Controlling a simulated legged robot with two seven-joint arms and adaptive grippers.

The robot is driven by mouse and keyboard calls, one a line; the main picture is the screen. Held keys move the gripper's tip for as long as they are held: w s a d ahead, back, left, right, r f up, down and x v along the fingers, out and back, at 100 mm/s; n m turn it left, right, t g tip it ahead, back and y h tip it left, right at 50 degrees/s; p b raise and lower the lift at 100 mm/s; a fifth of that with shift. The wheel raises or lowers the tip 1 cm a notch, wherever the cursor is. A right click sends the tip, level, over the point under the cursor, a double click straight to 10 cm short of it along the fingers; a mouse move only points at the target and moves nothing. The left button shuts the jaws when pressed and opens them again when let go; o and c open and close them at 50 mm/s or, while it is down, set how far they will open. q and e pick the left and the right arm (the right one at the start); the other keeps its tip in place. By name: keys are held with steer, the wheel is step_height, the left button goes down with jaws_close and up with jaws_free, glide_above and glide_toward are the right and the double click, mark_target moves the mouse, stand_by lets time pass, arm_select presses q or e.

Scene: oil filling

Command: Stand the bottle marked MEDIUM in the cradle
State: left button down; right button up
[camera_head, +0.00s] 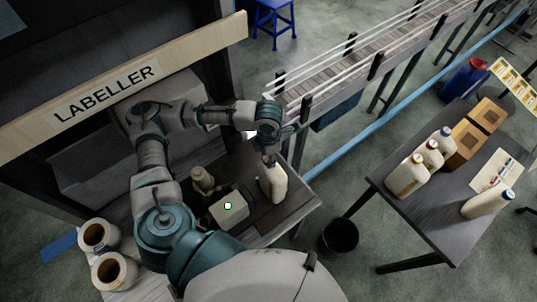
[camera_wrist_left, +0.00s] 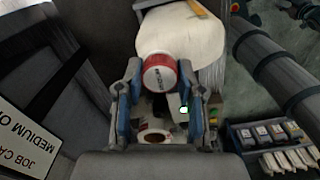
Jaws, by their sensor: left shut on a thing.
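My left gripper (camera_head: 269,152) is shut on the neck of a cream bottle (camera_head: 272,184), which hangs nearly upright over the dark shelf of the labeller; I cannot tell whether its base touches. The cream bottle body (camera_wrist_left: 182,35) shows beyond. A pale block (camera_head: 229,208) with a small light sits left of the bottle; I cannot tell whether it belongs to the cradle. My right gripper is out of view.
Several cream bottles (camera_head: 405,176) and brown boxes (camera_head: 465,143) stand on the right table (camera_head: 418,222). A black bin (camera_head: 339,237) is on the floor. A conveyor (camera_head: 345,62) runs behind. Label rolls (camera_head: 98,235) lie lower left. A job card (camera_wrist_left: 27,130) shows in the wrist view.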

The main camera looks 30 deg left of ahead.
arm_select(q)
steer(key=shift+c, duration=0.4)
jaws_free()
step_height(320, 180, up, 5)
steer(key=p, duration=0.6)
steer(key=shift+r, duration=1)
steer(key=shift+s+f, duration=0.1)
